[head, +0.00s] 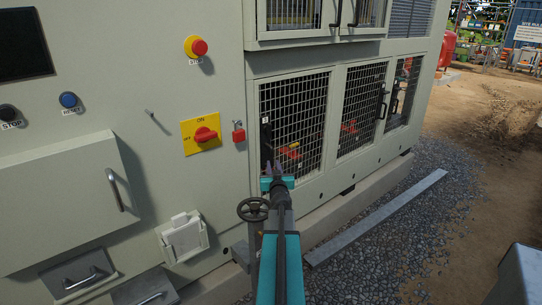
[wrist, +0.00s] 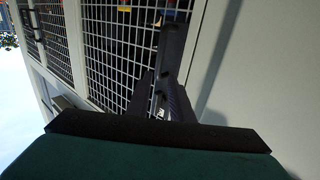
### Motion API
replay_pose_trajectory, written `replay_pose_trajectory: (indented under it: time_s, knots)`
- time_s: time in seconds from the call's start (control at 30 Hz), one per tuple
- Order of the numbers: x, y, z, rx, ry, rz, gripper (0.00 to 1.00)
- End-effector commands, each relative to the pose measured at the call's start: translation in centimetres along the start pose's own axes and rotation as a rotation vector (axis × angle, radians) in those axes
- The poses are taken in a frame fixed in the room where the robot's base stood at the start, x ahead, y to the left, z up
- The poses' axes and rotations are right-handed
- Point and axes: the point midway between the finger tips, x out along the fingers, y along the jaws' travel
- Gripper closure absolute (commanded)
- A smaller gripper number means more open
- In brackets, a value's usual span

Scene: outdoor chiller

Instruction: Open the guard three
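The lower left mesh guard (head: 300,115) looks closed. A dark handle (head: 265,132) shows at its left edge. My gripper (head: 275,168) is in front of this guard's lower left part, close to the handle. In the wrist view my dark fingers (wrist: 162,100) are against the mesh beside a black upright part, perhaps the handle. The overlap hides whether they touch or grip it. The lower middle guard (head: 361,108) looks closed and has a black handle (head: 381,102).
A red rotary switch on a yellow plate (head: 201,134) and a red padlock (head: 238,132) are left of the guards. A handwheel (head: 253,210) stands beside my arm. A metal strip (head: 378,217) lies on gravel to the right. The gravel (head: 440,235) is otherwise mostly open.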

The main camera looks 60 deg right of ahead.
Motion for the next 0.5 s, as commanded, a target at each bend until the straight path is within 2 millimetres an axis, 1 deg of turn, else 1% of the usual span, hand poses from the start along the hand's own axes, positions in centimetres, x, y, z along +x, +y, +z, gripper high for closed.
replay_pose_trajectory:
  time_s: [0.03, 0.5]
  knots:
    - [0.7, 0.0, 0.0, 0.000, 0.000, 0.000, 0.80]
    - [4.7, 0.1, 0.0, 0.000, 0.001, 0.000, 0.80]
